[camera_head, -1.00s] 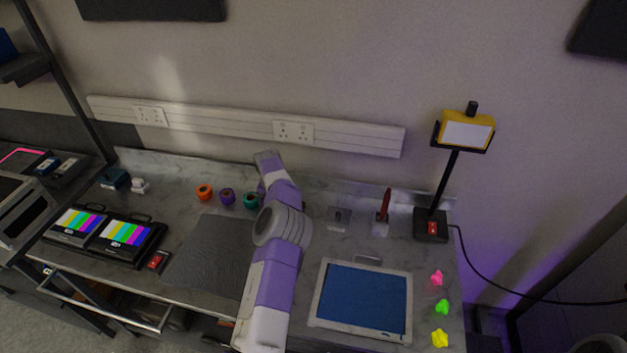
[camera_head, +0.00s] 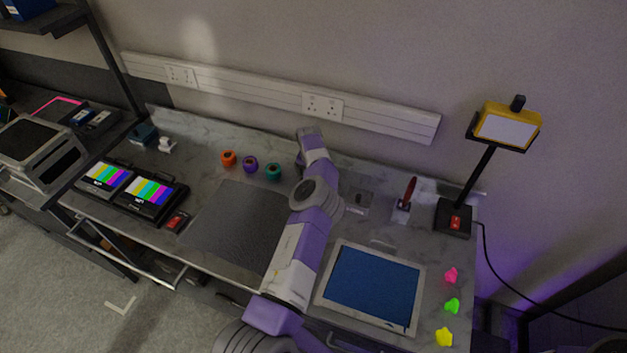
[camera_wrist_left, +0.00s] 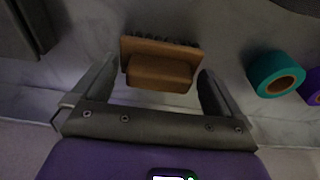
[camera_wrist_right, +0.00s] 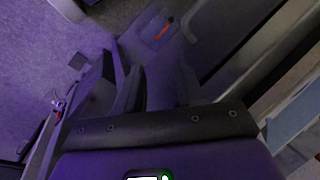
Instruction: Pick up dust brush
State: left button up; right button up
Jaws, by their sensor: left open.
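The dust brush (camera_wrist_left: 158,72) has a wooden handle block and dark bristles. It lies on the marble-look bench in the left wrist view. My left gripper (camera_wrist_left: 158,82) is open, with one finger on each side of the brush and no clear grip on it. In the head view my left arm reaches over the middle of the bench to its back, and its wrist (camera_head: 312,143) hides the brush. My right gripper (camera_wrist_right: 160,75) is open and empty over the floor in the right wrist view; it is out of the head view.
Teal (camera_head: 273,171), purple (camera_head: 250,164) and orange (camera_head: 228,158) tape rolls stand left of my left wrist. A dark mat (camera_head: 235,222) and a blue-topped tray (camera_head: 373,284) lie in front. A red-handled tool (camera_head: 408,194) and a lamp (camera_head: 507,128) stand right.

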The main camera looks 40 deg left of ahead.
pick_arm(q)
jog(key=c, duration=1)
notch_tip(320, 180, up, 10)
jog(key=shift+r+b, duration=0.1)
jog(key=shift+b, duration=0.2)
jog(key=shift+c, duration=0.2)
